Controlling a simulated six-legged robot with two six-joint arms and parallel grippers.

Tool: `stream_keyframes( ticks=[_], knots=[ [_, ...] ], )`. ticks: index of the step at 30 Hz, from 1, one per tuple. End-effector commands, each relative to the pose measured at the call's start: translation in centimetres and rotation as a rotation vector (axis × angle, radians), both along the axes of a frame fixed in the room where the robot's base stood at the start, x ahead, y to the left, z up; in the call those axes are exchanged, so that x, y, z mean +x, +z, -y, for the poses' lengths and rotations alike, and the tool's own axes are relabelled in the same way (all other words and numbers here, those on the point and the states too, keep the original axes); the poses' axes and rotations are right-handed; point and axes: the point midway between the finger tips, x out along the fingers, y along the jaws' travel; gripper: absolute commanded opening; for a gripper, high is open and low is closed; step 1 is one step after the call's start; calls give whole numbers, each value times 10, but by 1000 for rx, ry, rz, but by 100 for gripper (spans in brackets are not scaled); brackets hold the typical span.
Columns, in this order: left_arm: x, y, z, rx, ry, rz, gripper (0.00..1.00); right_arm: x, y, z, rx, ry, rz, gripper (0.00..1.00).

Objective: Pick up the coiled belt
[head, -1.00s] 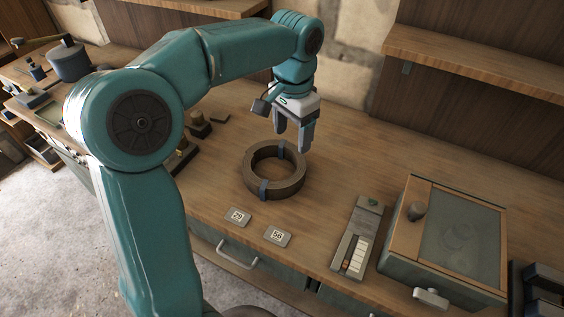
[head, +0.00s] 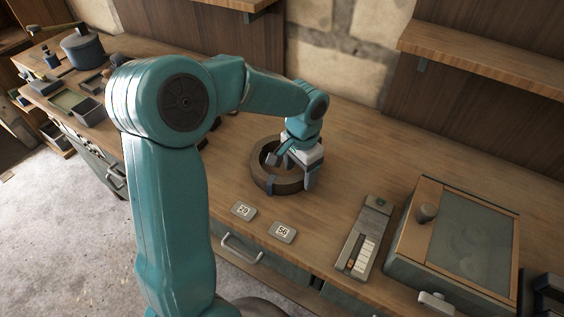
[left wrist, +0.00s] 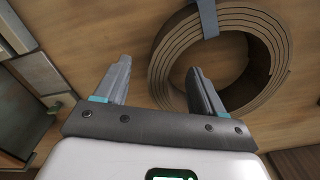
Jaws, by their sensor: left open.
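The coiled belt (head: 268,184) is a thick dark brown ring tied with blue-grey straps, lying flat on the wooden bench (head: 340,160). My left gripper (head: 299,177) is open and low over the right side of the coil, hiding part of it. In the left wrist view the coil (left wrist: 280,45) fills the upper right. There the two fingers of my left gripper (left wrist: 160,75) are apart, one outside the ring and the other over its band or hole. I cannot tell whether they touch it. My right gripper is not in view.
Two number cards, 29 (head: 243,210) and 56 (head: 283,232), lie in front of the coil. A narrow device with pale keys (head: 365,237) and a box with a glass lid (head: 406,243) stand to the right. The bench behind the coil is clear.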

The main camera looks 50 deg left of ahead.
Motion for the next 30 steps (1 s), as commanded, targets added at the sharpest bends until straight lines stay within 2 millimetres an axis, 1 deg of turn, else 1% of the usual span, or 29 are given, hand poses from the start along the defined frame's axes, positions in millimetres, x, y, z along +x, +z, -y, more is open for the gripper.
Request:
stream_keyframes(
  ticks=[1,4,6,12,14,15,17,18,19,26,30],
  knots=[
    [0,-8,0,-1,0,-3,69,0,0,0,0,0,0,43],
    [1,-19,-1,0,0,-2,69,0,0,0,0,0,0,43],
    [1,-22,-1,0,0,0,69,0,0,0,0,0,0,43],
    [2,-22,0,1,0,1,69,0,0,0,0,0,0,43],
    [2,-22,0,1,0,1,50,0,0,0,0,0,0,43],
    [2,-22,0,1,0,1,37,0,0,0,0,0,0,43],
    [2,-22,0,1,0,1,17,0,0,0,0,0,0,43],
    [2,-22,0,1,-1,1,4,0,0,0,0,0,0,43],
    [2,-22,0,1,-1,1,0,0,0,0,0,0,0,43],
    [2,-20,-1,2,0,3,0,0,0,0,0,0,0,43],
    [3,-14,-1,3,0,4,0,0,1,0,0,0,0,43]
  ],
)
